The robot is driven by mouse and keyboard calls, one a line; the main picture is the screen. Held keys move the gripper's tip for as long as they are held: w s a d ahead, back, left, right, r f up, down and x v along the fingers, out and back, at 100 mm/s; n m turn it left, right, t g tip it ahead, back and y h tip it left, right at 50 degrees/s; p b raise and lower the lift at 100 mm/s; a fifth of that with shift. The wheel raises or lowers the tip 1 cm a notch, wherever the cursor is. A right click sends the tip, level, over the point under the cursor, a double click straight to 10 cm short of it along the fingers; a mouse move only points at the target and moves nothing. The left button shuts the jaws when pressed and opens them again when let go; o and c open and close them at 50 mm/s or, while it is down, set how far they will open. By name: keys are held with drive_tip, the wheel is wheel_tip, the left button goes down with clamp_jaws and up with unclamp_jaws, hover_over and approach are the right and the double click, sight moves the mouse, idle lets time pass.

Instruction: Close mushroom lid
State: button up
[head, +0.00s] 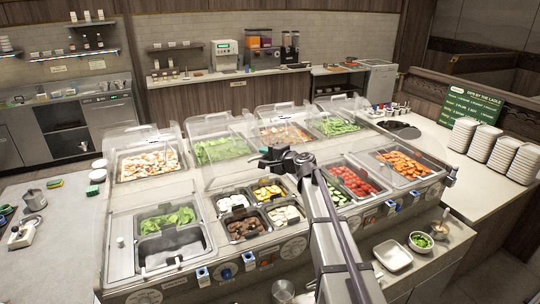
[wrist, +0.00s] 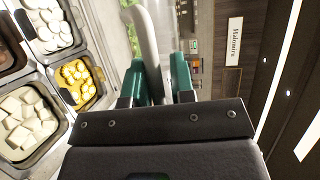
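My gripper (head: 283,157) is above the group of small wells in the middle of the counter. In the wrist view, its green fingers (wrist: 158,82) are closed around a pale curved bar (wrist: 147,40), which looks like a lid's edge or handle. A clear raised lid (head: 226,172) stands behind the small wells in the head view. The small wells are uncovered: brown chunks (head: 245,228), yellow pieces (head: 268,190) and white pieces (head: 284,213). I cannot tell for certain which holds mushrooms. The wrist view also shows yellow pieces (wrist: 77,82) and white cubes (wrist: 25,120).
Larger wells flank the small ones: green leaves (head: 168,220) at left, red pieces (head: 352,178) and orange pieces (head: 404,163) at right. Clear covers (head: 283,112) stand along the back row. Plate stacks (head: 492,150) stand at far right.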

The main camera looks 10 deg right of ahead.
drive_tip(key=d+p+v, duration=0.1)
drive_tip(key=v, duration=1.1)
drive_tip(key=x, duration=0.6)
drive_tip(key=b+x, duration=0.1)
drive_tip(key=x, duration=0.5)
drive_tip(key=shift+f, duration=0.25)
drive_tip(key=shift+s+r, duration=0.1)
clamp_jaws()
